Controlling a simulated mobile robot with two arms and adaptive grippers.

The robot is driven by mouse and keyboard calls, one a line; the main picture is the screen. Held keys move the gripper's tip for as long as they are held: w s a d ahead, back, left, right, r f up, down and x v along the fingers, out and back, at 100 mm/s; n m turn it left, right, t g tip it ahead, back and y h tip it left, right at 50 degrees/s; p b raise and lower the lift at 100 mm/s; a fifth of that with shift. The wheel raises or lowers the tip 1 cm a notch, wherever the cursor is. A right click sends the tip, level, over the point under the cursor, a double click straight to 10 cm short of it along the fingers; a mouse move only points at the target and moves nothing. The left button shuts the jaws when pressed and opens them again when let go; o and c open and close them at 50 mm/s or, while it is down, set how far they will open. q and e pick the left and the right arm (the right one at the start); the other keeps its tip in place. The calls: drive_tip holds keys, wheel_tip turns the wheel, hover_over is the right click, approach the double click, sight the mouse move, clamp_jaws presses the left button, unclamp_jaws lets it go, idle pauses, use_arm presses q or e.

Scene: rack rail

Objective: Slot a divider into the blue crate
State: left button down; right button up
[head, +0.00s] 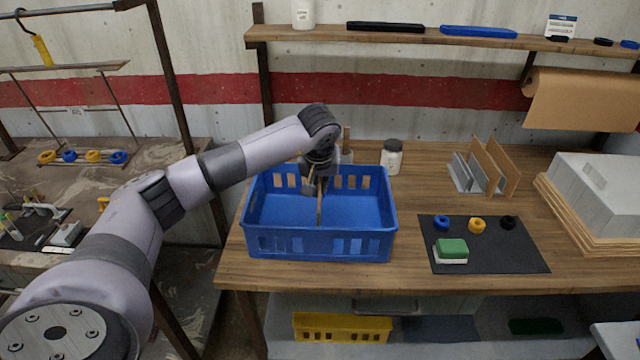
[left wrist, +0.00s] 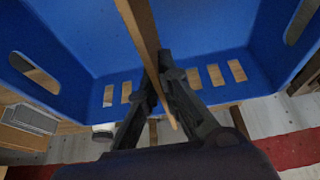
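The blue crate (head: 320,247) stands on the wooden bench, with slotted openings in its walls. My left gripper (head: 318,186) reaches down into the crate from the back and is shut on a thin brown divider (head: 320,212). The divider stands on edge, running front to back near the crate's middle. In the left wrist view the divider (left wrist: 138,25) passes between the fingertips (left wrist: 160,75), with the crate's blue floor (left wrist: 190,30) beyond. Whether its lower edge touches the floor or sits in a slot cannot be told. My right gripper is not in view.
More brown boards (head: 503,165) stand in a grey holder (head: 463,174) to the right. A white jar with a dark lid (head: 391,157) stands behind the crate. A dark mat (head: 500,257) holds rings and a green-and-white block (head: 451,251). A shelf (head: 440,38) runs above.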

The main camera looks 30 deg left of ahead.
use_arm(q)
drive_tip(key=shift+f+b, duration=1.35)
drive_tip(key=shift+f, duration=0.8)
drive_tip(key=c, duration=2.3)
unclamp_jaws()
drive_tip(key=o, duration=0.6)
drive_tip(key=shift+r, duration=0.1)
drive_tip(key=v, duration=1.2)
